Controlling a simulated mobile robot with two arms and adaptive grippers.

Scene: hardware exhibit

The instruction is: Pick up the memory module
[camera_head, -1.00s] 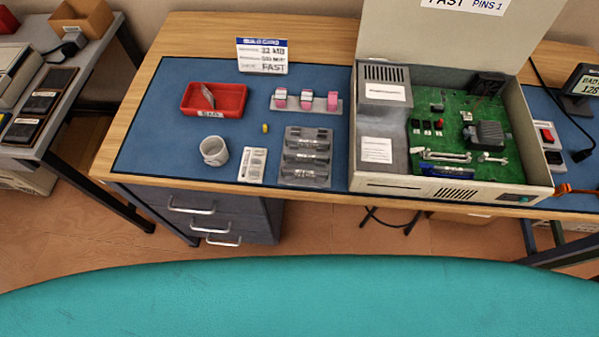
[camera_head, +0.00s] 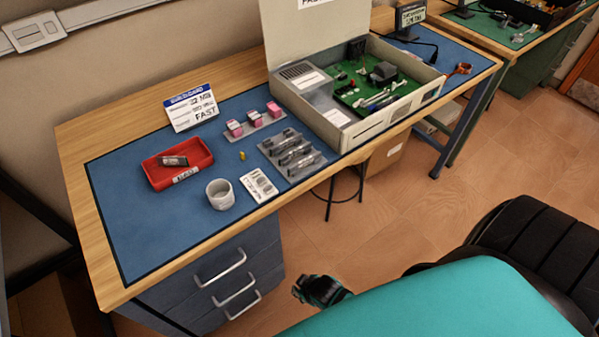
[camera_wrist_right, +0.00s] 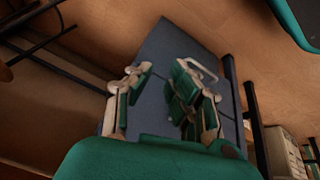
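A grey tray (camera_head: 310,167) holds several dark, long parts that look like modules. A red tray (camera_head: 207,161) holds a flat dark module-like part (camera_head: 173,161) with a light label. I cannot tell which of these is the memory module. My right gripper (camera_head: 302,290) shows low in the head view, in front of the bench and well apart from the trays. In the right wrist view my right gripper (camera_wrist_right: 161,88) has its fingers spread with nothing between them, facing the drawer cabinet. My left gripper is not in view.
An open computer case (camera_head: 372,135) stands at the back right of the blue mat. The drawer cabinet (camera_head: 222,284) is below.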

